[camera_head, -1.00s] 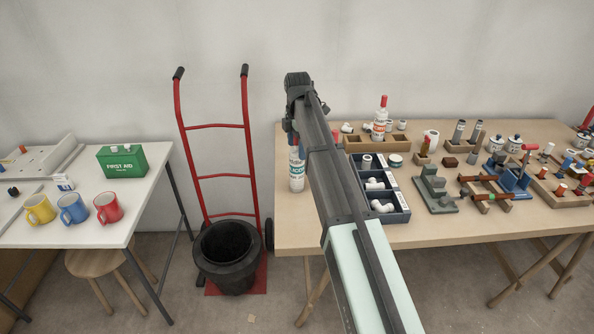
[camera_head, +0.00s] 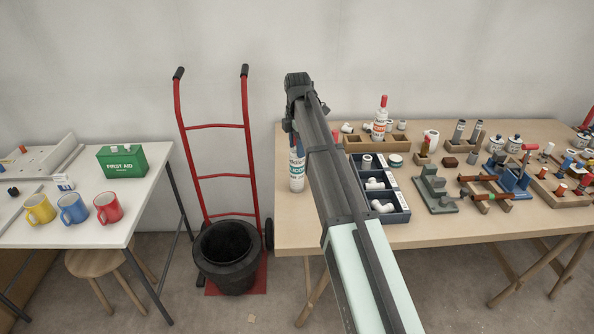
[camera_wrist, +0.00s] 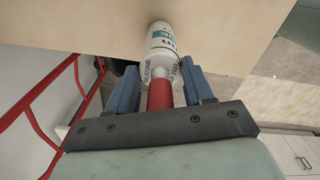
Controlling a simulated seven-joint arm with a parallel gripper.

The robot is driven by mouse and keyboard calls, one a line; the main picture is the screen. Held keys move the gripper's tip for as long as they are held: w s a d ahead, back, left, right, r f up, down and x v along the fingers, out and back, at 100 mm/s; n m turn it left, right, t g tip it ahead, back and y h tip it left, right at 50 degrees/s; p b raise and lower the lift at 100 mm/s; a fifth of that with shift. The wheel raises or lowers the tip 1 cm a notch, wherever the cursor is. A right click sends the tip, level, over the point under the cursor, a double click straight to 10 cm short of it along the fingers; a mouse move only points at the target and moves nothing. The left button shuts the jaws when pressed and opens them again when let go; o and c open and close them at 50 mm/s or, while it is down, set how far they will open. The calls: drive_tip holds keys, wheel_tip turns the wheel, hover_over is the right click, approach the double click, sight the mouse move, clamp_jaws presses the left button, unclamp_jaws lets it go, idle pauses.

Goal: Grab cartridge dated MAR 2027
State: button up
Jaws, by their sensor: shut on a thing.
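A white cartridge with a teal label and a red nozzle (camera_head: 297,172) stands near the left edge of the right-hand table, partly hidden by my arm. In the wrist view the same cartridge (camera_wrist: 162,45) points its red nozzle back toward my palm. My gripper (camera_wrist: 165,70) is shut on it, with a blue finger on each side near its shoulder. Print shows on the shoulder, but I cannot read its date surely. A second white cartridge with an orange label and red cap (camera_head: 380,122) stands upright farther back on the table; its date is too small to read.
A dark compartment tray (camera_head: 400,216) with white fittings lies right of my arm. Clamps, cans and wooden blocks crowd the table's right side. A red hand truck (camera_head: 220,127) with a black bucket (camera_head: 228,262) stands left of the table, and a white table (camera_head: 95,232) farther left.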

clamp_jaws()
drive_tip(key=shift+r, duration=0.1)
